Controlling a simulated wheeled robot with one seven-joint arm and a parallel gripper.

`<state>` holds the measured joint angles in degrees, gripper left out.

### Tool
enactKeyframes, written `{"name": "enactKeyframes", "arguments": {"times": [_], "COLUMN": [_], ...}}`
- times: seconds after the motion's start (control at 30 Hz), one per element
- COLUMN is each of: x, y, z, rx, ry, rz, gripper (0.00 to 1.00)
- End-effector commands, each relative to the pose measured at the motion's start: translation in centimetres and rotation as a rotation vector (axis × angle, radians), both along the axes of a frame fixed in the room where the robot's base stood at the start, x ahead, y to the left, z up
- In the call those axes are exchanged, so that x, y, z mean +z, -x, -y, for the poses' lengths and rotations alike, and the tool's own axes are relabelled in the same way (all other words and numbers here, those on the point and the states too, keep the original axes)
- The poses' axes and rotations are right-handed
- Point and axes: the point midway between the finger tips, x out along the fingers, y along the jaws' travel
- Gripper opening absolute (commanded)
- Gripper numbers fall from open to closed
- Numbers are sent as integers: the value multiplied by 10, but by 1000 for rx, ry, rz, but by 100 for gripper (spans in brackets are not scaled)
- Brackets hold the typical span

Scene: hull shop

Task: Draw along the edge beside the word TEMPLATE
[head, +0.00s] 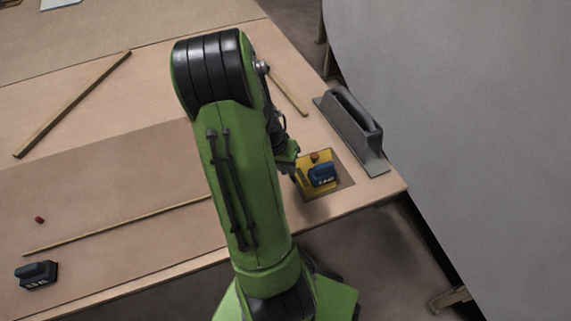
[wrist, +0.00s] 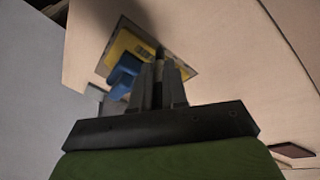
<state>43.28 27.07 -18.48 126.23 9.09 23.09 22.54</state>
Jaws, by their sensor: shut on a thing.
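A yellow template (head: 303,182) lies on a brown square patch (head: 335,189) near the table's right corner. A blue block (head: 322,175) with white marks sits on it, and a small red-brown piece shows at its far side. In the wrist view, the yellow template (wrist: 127,46) carries small dark lettering, too blurred to read, near the edge facing my gripper. The blue block (wrist: 122,80) is left of my fingers. My gripper (wrist: 159,72) is shut on a thin dark upright tool (wrist: 159,56) beside that edge. Whether its tip touches the surface is unclear. My arm hides the fingers in the head view.
A grey handled tool (head: 352,130) stands on the table right of the template. Wooden strips (head: 75,103) lie on the table. A dark lettered block (head: 36,274) and small red piece (head: 39,220) are at left. A large grey curved surface (head: 460,130) rises beyond the right edge.

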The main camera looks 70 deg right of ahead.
Motion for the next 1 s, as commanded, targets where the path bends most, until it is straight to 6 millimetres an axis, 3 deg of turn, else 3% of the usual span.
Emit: {"name": "enactKeyframes", "arguments": {"times": [1.0], "x": [0], "y": [25], "z": [-26], "rx": [-1], "ry": [-3], "rz": [-1], "gripper": [0]}}
